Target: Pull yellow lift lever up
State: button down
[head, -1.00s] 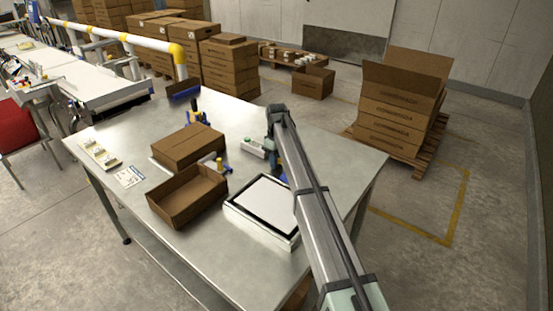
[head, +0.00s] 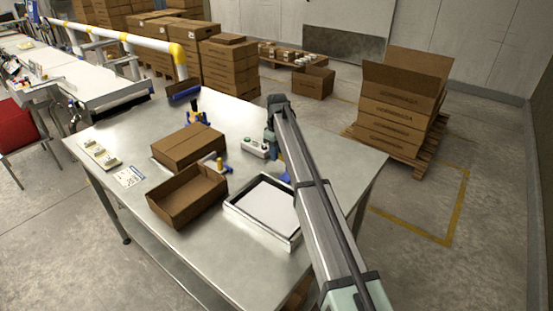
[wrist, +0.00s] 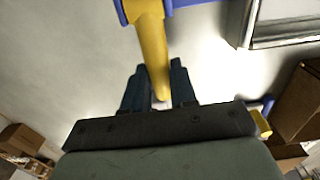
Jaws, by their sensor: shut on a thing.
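The yellow lever (wrist: 152,50) shows in the wrist view, hanging from a blue bracket (wrist: 185,3) at the top edge. My gripper (wrist: 159,90) is shut on the lever's free end, with a dark finger on each side of it. In the head view my gripper (head: 273,150) is at the far right of the steel table, mostly behind my arm. The lever is hidden there, and only a bit of blue (head: 286,178) shows beside the arm.
An open carton (head: 187,196), a closed carton (head: 187,147), a small yellow-topped blue part (head: 220,166) and a pale button box (head: 255,148) are to the left.

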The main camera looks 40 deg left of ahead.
jog(key=shift+r, duration=1.05)
jog(key=shift+c, duration=0.4)
grip_release()
jog(key=shift+f, duration=0.1)
jog(key=shift+r, duration=3.55)
